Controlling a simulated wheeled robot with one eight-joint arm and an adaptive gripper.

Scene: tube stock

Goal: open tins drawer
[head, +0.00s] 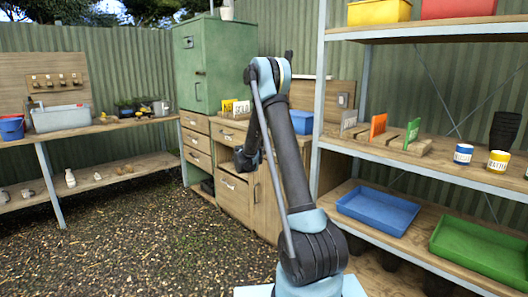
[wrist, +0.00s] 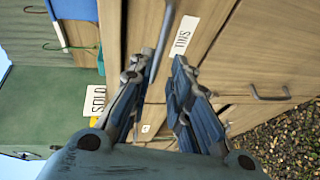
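The tins drawer (wrist: 200,50) has a pale wood front with a white label reading "TINS" and a grey bar handle (wrist: 161,42). In the wrist view its front looks flush with the wood around it. My gripper (wrist: 157,72) is open and empty, its two dark fingers apart. The handle shows just beyond and between the fingertips in this view; I see no contact. In the head view my gripper (head: 243,160) hangs in front of the bench unit (head: 233,192), and my arm hides part of that unit.
A shelf rack (head: 430,155) holding a blue tray (head: 378,210) and a green tray (head: 482,247) stands at the right. The gravel floor (head: 130,230) at the left is clear.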

